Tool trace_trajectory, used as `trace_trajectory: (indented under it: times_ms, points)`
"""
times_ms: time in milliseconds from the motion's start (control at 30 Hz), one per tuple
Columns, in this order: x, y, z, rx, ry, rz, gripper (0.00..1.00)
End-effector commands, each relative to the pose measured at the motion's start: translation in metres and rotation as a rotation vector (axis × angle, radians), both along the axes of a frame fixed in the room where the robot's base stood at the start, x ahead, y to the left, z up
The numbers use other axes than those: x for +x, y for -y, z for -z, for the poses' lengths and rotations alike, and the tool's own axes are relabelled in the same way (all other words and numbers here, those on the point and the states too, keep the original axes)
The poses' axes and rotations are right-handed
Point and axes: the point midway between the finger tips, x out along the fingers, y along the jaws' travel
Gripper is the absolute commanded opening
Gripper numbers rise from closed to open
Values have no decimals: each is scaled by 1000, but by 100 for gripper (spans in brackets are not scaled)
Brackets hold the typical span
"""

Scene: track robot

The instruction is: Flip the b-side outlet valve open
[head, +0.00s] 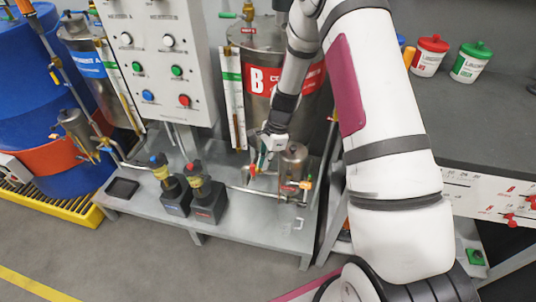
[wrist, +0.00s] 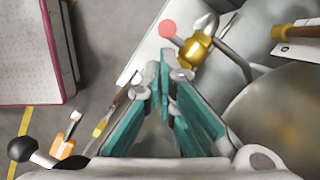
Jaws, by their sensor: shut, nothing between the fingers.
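The B tank (head: 262,45), a steel vessel with a red "B" label, stands behind my arm in the head view. A small brass valve (wrist: 194,48) with a red ball-ended handle (wrist: 168,29) sits just beyond my fingertips in the wrist view; it appears to be the b-side outlet valve. In the head view a small red handle (head: 253,170) shows low in front of the B tank. My gripper (wrist: 168,75), with teal finger pads, is shut and empty. Its tips are close to the valve; whether they touch it I cannot tell. In the head view my gripper (head: 263,160) is partly hidden.
A small steel canister (head: 293,160) stands right of my gripper. Two dark pumps (head: 207,203) stand left on the grey bench (head: 135,207). A white control panel (head: 158,70) hangs above. A grey counter (head: 480,120) is at right. The floor in front is clear.

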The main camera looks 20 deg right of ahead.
Motion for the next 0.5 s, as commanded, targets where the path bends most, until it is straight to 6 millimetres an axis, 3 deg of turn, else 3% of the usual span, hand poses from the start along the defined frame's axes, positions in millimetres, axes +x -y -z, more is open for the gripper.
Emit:
trace_trajectory:
  times_ms: [500]
  points:
    - [0, -2, 7, -1, 1, -1, 0]
